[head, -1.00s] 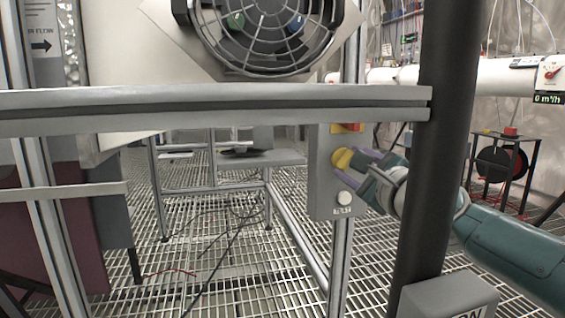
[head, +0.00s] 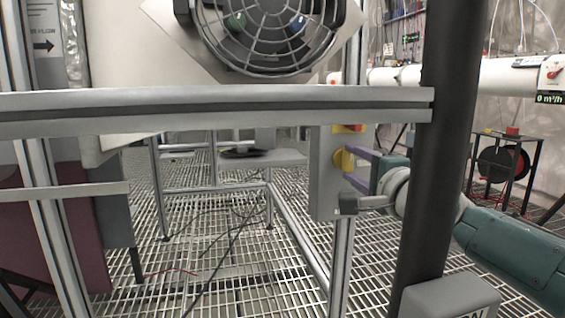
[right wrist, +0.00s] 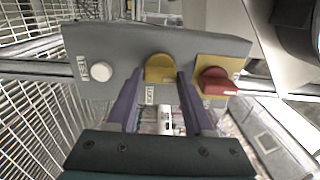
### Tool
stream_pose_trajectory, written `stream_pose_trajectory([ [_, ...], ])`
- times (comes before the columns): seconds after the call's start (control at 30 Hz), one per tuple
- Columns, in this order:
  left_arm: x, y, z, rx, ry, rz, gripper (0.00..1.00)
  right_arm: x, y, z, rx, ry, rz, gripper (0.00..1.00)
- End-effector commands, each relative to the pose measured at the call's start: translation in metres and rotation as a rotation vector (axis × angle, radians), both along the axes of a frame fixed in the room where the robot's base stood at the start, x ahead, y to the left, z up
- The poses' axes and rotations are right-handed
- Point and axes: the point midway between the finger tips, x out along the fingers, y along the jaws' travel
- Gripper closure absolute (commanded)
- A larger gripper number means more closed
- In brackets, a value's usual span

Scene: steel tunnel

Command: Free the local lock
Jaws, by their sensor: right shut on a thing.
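A grey control box (head: 324,175) is fixed to a metal post, and it also shows in the right wrist view (right wrist: 120,50). It carries a yellow knob (head: 343,160) with a small label below it in the right wrist view (right wrist: 160,68). My right gripper (head: 350,168) is shut on this yellow knob, with one purple finger on each side in the right wrist view (right wrist: 158,84). The knob's exact angle is hard to tell. My left gripper is not in view.
A red switch (right wrist: 216,82) on a yellow plate and a white button (right wrist: 101,71) marked TEST flank the knob. A dark column (head: 440,150) stands in front of my right arm. A metal rail (head: 200,110) crosses above, below a caged fan (head: 268,35).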

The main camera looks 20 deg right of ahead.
Motion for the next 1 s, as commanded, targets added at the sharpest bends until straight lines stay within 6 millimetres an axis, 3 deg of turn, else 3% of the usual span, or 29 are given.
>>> stream_pose_trajectory([
  [0.53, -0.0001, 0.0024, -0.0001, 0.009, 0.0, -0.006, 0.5, 0.0, 0.0003, 0.0, -0.025, 0.001, 0.001, 1.0],
  [0.57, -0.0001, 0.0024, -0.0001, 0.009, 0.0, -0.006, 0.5, 0.0, 0.0003, 0.0, -0.025, 0.001, 0.001, 0.44],
  [0.8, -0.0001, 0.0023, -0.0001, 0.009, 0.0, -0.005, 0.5, 0.0, 0.0001, 0.0, -0.023, 0.001, 0.0, 0.18],
  [1.0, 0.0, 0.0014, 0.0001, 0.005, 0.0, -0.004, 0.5, 0.0, 0.0, 0.0001, -0.022, 0.001, 0.0, 0.18],
])
